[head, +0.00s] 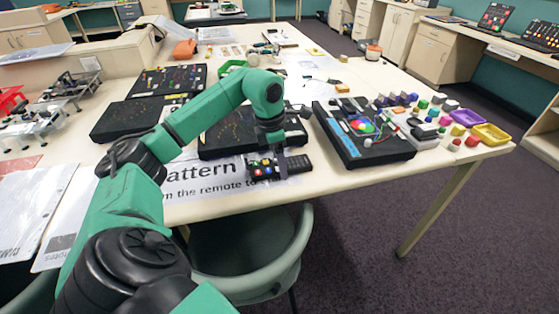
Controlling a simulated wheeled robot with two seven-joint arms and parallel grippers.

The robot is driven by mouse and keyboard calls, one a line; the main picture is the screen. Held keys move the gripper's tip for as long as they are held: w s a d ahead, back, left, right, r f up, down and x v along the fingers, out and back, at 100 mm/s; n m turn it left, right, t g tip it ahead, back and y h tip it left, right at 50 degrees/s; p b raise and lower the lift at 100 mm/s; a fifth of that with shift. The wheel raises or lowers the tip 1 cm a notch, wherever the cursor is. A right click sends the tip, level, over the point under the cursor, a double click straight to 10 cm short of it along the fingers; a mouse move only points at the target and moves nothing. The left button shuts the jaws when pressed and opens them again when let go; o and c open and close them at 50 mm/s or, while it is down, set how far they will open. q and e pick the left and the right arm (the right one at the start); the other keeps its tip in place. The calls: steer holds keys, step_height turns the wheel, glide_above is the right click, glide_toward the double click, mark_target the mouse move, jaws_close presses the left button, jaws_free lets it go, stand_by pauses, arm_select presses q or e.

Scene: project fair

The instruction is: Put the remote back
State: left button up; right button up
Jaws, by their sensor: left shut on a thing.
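A black remote (296,164) with coloured buttons lies at the table's front edge, over the printed sheet (205,183) that reads "pattern" and "from the remote to". My left gripper (282,172) points down at the remote's middle and is shut on it. The gripper hides part of the remote. I cannot tell whether the remote touches the sheet or is just above it. My right gripper is not in view.
A black board with a colour wheel (362,126) stands right of the remote, with several small coloured blocks beyond it. Dark panels (138,117) lie to the left. A green chair (250,245) stands against the table's front edge. The floor at right is clear.

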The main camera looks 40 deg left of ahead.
mark_target(273, 166)
arm_select(q)
steer(key=o, duration=1.5)
steer(key=shift+f, duration=0.1)
steer(key=r, duration=0.4)
steer(key=s+r+p, duration=0.1)
steer(key=r, duration=0.3)
steer(key=a+r, duration=0.1)
steer(key=r, duration=0.3)
steer(key=shift+s+r, duration=0.15)
steer(key=shift+s, duration=0.1)
